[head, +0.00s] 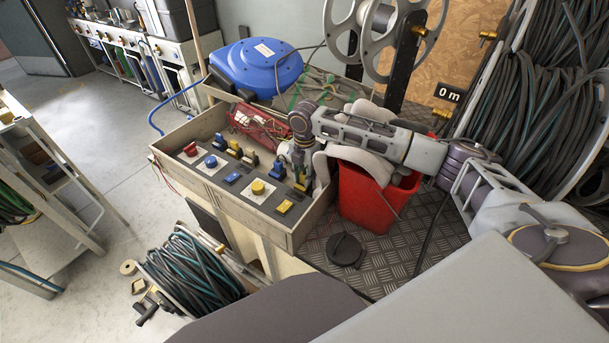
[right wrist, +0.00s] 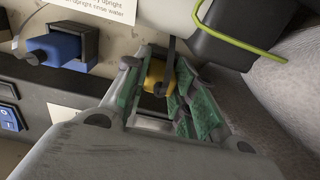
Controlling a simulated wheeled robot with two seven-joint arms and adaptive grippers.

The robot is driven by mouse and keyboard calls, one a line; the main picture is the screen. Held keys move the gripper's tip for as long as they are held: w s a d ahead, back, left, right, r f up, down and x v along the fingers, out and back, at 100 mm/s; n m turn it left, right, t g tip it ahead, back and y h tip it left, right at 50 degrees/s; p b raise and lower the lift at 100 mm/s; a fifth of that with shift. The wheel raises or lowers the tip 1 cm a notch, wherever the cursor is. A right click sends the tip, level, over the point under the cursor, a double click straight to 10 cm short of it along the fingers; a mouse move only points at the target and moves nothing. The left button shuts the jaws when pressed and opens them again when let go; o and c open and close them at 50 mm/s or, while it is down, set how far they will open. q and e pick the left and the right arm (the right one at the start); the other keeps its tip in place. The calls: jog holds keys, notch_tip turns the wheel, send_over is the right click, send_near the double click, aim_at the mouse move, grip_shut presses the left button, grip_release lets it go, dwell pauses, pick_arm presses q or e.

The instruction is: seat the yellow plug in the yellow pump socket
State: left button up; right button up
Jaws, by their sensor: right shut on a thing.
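My right gripper (head: 299,178) reaches down at the right end of the panel box (head: 170,163). In the right wrist view its green-padded fingers (right wrist: 165,98) are shut on a yellow plug (right wrist: 157,74), partly hidden between them. A small yellow part (head: 301,186) shows just below the gripper in the head view. I cannot tell whether it is the plug or its socket, nor whether the plug is in a socket. A blue connector (right wrist: 58,46) sits left of the fingers, apart from them. My left gripper is not in view.
The panel has a red knob (head: 190,149), a blue knob (head: 210,161), a yellow knob (head: 257,187) and a yellow switch (head: 284,206). A red bucket (head: 362,200) with pale hose stands close right of the gripper. A black disc (head: 346,249) lies on the metal plate.

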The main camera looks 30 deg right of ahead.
aim_at(304, 173)
jog(key=o, duration=0.7)
jog(key=shift+f, duration=0.1)
jog(key=shift+c, duration=0.2)
jog(key=o, duration=0.4)
jog(key=shift+r, duration=0.5)
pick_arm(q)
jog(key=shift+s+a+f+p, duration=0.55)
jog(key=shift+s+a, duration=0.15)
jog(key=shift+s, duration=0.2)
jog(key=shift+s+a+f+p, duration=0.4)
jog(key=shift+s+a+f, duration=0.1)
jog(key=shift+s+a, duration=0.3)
pick_arm(e)
jog(key=shift+r, duration=5.65)
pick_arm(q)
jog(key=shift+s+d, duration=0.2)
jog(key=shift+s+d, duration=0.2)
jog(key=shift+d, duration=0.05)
